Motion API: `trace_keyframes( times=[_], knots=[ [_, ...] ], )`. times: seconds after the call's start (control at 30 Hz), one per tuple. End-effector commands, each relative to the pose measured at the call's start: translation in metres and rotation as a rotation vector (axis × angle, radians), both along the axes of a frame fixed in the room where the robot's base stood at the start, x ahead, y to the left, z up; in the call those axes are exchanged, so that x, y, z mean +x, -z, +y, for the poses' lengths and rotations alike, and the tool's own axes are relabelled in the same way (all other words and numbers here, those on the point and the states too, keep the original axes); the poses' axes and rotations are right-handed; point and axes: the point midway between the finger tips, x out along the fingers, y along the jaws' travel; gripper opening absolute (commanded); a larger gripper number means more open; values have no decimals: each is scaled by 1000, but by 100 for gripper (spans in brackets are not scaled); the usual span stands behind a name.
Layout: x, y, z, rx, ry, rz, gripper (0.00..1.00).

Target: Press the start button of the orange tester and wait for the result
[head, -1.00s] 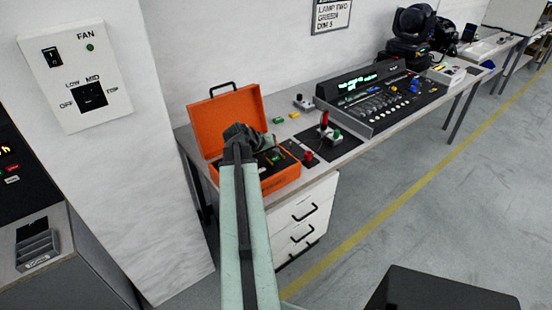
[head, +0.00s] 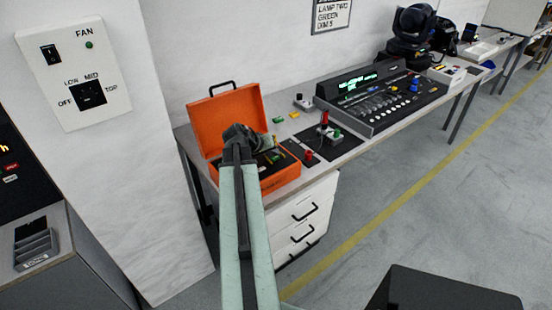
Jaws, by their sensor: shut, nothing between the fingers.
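The orange tester (head: 281,179) is an open orange case at the left end of the workbench, its lid (head: 228,112) raised at the back with a black handle on top. Its dark inner panel (head: 278,164) shows small green and yellow parts on the right side. My gripper (head: 238,132) is over the case, in front of the lid, at the end of my pale green arm. It is shut and empty. The arm and gripper hide the left part of the panel. I cannot make out the start button or whether the gripper touches anything.
Right of the case on the bench (head: 352,145) are a red button (head: 309,155), a box with a red lever (head: 325,119) and a lighting console (head: 385,95). White drawers (head: 303,222) stand below. A fan panel (head: 75,75) is on the left wall.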

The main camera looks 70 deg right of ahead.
Motion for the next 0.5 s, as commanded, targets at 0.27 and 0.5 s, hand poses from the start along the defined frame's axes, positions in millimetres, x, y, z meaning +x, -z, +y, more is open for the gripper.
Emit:
trace_keyframes(
  times=[0.27, 0.5],
  knots=[
    [0, 1, 0, 0, 0, 0, 0],
    [0, 4, 0, 0, 0, 0, 0]
  ],
)
